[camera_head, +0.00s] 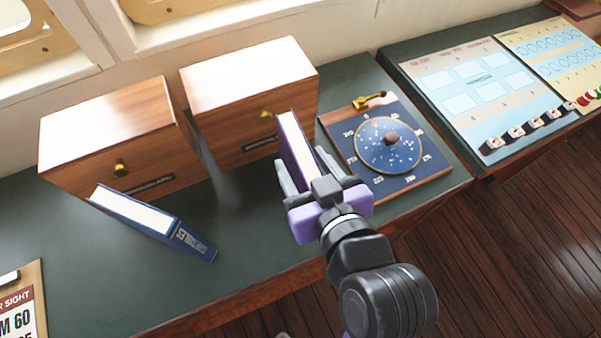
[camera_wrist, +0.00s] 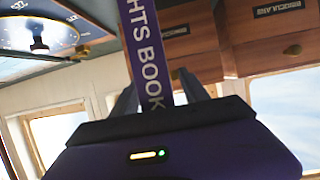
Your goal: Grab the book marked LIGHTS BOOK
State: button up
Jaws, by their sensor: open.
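The purple book marked LIGHTS BOOK (camera_head: 297,148) stands on the green desk in front of the right wooden box. Its purple spine, with "HTS BOOK" readable, also shows in the wrist view (camera_wrist: 148,50). My gripper (camera_head: 308,172) is open at the near end of this book, with a finger on each side of it. In the wrist view the fingers flank the lower part of the spine. I cannot tell whether either finger touches the book.
A blue book (camera_head: 150,222) lies to the left, by the left wooden box (camera_head: 115,135). The right wooden box (camera_head: 250,90) stands behind the purple book. A blue dial board (camera_head: 430,172) is close on the right. The green desk (camera_head: 250,260) is clear at front.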

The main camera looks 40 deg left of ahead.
grip_shut()
jog(key=shift+r, duration=0.1)
dwell(1.2)
